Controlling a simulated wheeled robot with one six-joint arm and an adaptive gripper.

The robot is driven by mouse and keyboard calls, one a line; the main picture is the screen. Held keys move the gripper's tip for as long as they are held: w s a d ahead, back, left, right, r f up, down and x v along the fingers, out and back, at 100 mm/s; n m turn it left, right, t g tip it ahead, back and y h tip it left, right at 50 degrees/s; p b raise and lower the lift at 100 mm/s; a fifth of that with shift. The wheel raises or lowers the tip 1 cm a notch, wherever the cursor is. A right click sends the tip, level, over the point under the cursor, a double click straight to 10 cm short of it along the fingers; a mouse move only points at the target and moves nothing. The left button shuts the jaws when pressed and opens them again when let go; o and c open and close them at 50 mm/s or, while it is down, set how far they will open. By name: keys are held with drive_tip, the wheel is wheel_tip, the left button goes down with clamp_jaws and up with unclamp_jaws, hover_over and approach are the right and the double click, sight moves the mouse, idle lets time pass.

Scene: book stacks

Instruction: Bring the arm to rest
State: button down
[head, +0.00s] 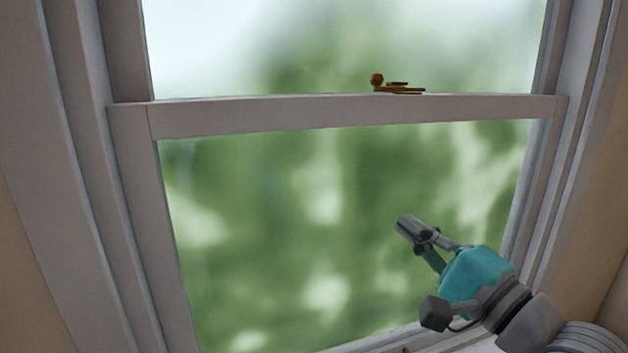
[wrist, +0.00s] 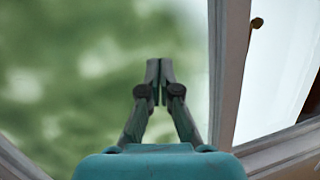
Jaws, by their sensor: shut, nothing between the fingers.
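My gripper (head: 408,226) is at the lower right of the head view, in front of the lower window pane. Its teal body leads back to my arm at the bottom right corner. The wrist view shows my gripper (wrist: 159,72) from behind, with its fingertips together and nothing between them. The fingers point toward the blurred green pane, and I see no contact with the window.
A window (head: 330,115) with a grey frame fills the head view. A small brass latch (head: 398,88) sits on its middle rail, above my gripper. In the wrist view, a frame bar (wrist: 230,75) runs close to the right of the fingers.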

drive_tip(key=s+d+f+h, duration=0.1)
drive_tip(key=s+f+h, duration=0.25)
drive_tip(key=f, duration=0.65)
drive_tip(key=s+d+f+n+h, duration=0.15)
drive_tip(key=s+f, duration=0.25)
drive_tip(key=f, duration=0.7)
drive_tip(key=s+d+f+h, duration=0.2)
drive_tip(key=s+f+h, duration=0.1)
drive_tip(key=f, duration=0.7)
drive_tip(key=s+f+n+g, duration=0.1)
drive_tip(key=s+f+n, duration=0.2)
drive_tip(key=s, duration=0.7)
drive_tip(key=s+f+n+g+h, duration=0.1)
drive_tip(key=s+f+n, duration=0.2)
drive_tip(key=s, duration=0.6)
drive_tip(key=s+f+n+h, duration=0.1)
drive_tip(key=s+f+n, duration=0.3)
drive_tip(key=s, duration=0.6)
drive_tip(key=shift+s+n+g, duration=0.3)
drive_tip(key=shift+n+g, duration=0.1)
drive_tip(key=shift+n, duration=0.35)
